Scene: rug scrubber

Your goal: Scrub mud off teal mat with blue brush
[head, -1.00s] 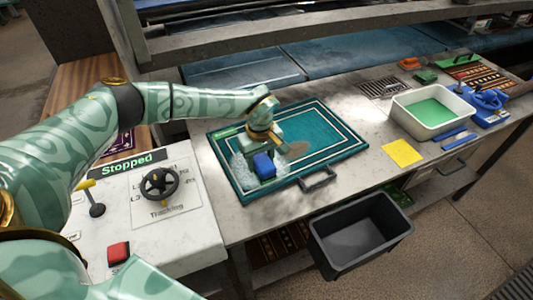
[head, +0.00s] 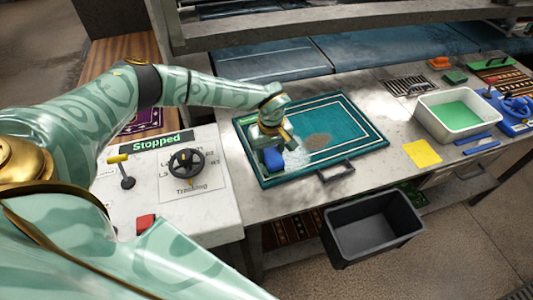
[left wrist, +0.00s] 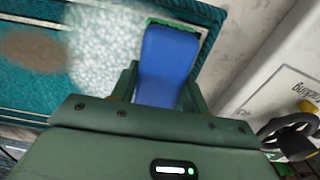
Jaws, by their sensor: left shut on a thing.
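The teal mat (head: 345,128) with pale border lines lies flat on the grey counter. A brown mud patch (head: 318,141) shows on it, right of my left gripper; it also shows in the left wrist view (left wrist: 35,50). My left gripper (head: 272,148) is shut on the blue brush (head: 273,160), over the mat's left part. The brush also fills the jaws in the left wrist view (left wrist: 168,62). White foam (left wrist: 108,45) covers the mat beside the brush. The brush's underside is hidden. My right gripper does not show.
A white tub with green content (head: 418,117), a yellow cloth (head: 422,153) and blue tools stand to the right. A black bin (head: 373,226) is below the front edge. A control panel reading "Stopped" (head: 160,144) is at left.

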